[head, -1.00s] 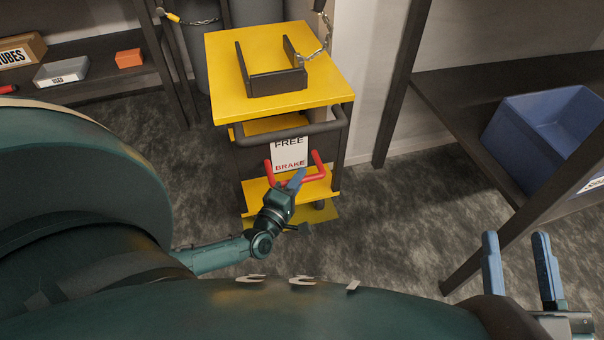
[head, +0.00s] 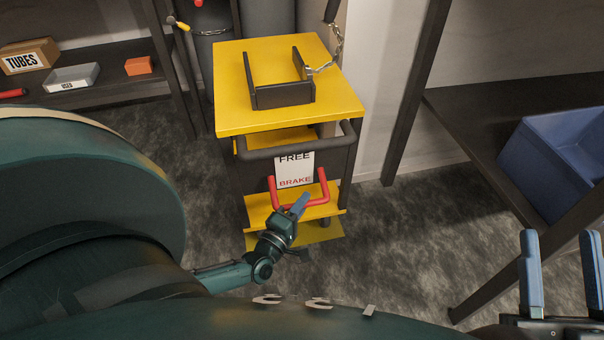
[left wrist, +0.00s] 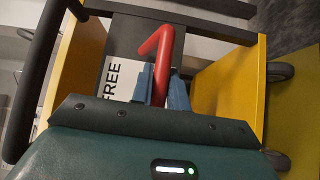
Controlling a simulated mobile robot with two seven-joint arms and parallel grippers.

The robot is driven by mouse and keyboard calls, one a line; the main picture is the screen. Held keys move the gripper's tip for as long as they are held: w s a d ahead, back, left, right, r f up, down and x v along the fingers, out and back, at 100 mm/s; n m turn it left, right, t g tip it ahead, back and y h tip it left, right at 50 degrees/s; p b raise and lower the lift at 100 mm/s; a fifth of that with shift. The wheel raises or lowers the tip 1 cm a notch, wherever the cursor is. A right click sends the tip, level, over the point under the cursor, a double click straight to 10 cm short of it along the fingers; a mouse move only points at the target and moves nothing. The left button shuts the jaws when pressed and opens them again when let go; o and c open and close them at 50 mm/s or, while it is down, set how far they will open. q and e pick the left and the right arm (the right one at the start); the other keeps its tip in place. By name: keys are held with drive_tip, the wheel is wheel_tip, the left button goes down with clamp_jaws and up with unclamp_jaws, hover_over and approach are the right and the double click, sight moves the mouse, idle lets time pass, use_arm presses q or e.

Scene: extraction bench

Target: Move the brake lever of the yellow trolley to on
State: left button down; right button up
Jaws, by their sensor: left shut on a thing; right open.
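The yellow trolley (head: 230,110) stands ahead of me, with a dark handle bar (head: 290,146) across its front. Below the bar is a white sign (head: 295,163) reading FREE at the top and BRAKE at the bottom. The red U-shaped brake lever (head: 272,191) sticks out around the sign's lower end, its crossbar below the word BRAKE. My left gripper (head: 300,204) is shut on the lever's crossbar. In the left wrist view the red lever (left wrist: 163,50) passes between the blue fingers (left wrist: 160,88). My right gripper (head: 560,275) is open and empty at the lower right.
A dark bracket (head: 283,96) and a chain (head: 330,58) are on the trolley top. A shelf at left holds a TUBES box (head: 28,57), a grey tray (head: 72,78) and an orange box (head: 138,66). A blue bin (head: 560,160) sits on the right shelf. Floor between is clear.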

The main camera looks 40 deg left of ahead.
use_arm(q)
drive_tip(key=shift+f, duration=0.1)
use_arm(e)
drive_tip(key=shift+r, duration=0.1)
use_arm(q)
drive_tip(key=c, duration=1.4)
unclamp_jaws()
drive_tip(key=shift+o, duration=0.2)
